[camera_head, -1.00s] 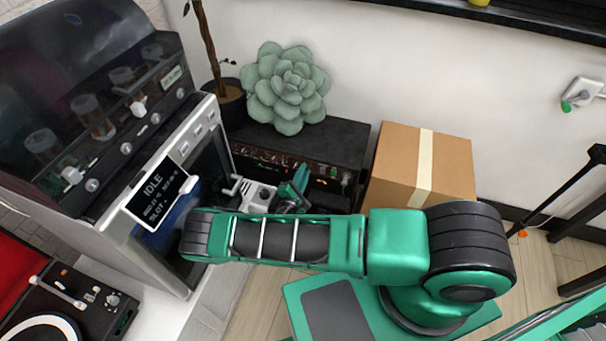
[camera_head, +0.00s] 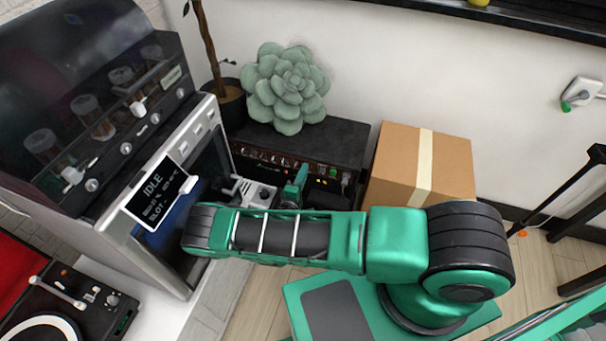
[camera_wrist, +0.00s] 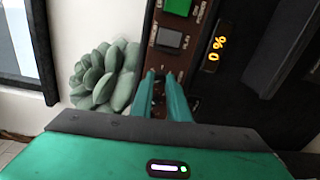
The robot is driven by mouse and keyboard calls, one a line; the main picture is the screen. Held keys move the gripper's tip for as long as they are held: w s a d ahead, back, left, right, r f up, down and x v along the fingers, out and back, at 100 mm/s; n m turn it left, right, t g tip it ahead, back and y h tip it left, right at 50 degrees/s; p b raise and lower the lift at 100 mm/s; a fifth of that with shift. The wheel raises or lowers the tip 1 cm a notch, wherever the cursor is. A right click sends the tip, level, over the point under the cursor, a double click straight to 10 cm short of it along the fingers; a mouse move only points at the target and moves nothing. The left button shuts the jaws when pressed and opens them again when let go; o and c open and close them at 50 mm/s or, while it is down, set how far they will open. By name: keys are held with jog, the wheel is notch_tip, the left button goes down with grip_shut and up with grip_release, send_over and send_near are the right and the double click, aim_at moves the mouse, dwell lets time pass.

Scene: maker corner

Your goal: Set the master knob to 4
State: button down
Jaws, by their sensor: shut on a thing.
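A black amplifier (camera_head: 330,140) with a brown front panel stands against the wall in the head view. Its panel (camera_wrist: 162,60) runs up the wrist view, with a green button (camera_wrist: 177,7), a grey button (camera_wrist: 168,39) and an orange display (camera_wrist: 214,47) reading "0 %". My gripper (camera_wrist: 163,76) has its two green fingers against this panel, shut on a small dark knob, seemingly the master knob. The fingers mostly hide the knob, and its pointer and scale cannot be read. In the head view my gripper (camera_head: 299,176) is at the panel, partly behind my arm.
A pale green succulent (camera_head: 285,85) sits on the amplifier's top; it also shows in the wrist view (camera_wrist: 105,75). A cardboard box (camera_head: 425,165) stands close on the right. A machine with an "IDLE" screen (camera_head: 158,190) stands on the left.

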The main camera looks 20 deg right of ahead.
jog(key=shift+a+f, duration=0.1)
jog(key=shift+f, duration=0.15)
jog(key=c, duration=1.7)
grip_release()
jog(key=shift+r, duration=0.1)
jog(key=v, duration=1)
jog(key=shift+s+a, duration=0.25)
jog(key=shift+s, duration=0.05)
